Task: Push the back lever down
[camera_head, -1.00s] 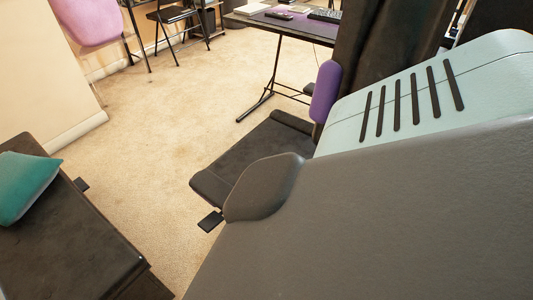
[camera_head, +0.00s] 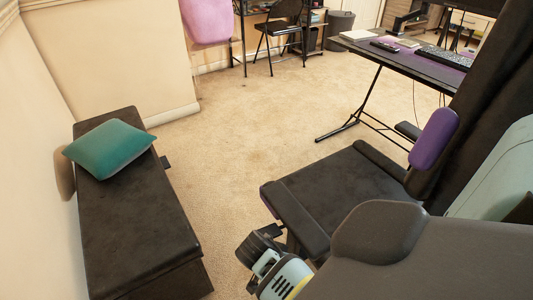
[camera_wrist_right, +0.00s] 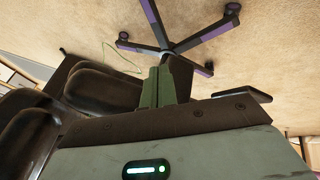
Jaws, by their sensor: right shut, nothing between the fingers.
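The black and purple chair (camera_head: 320,190) stands right of centre in the head view. My left gripper is not in view.
A dark bench (camera_head: 135,225) with a teal cushion (camera_head: 110,148) stands at left. A desk (camera_head: 420,68) with a keyboard (camera_head: 443,57) stands at the back right. Carpet between bench and chair is clear. My grey arm covers the lower right of the head view.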

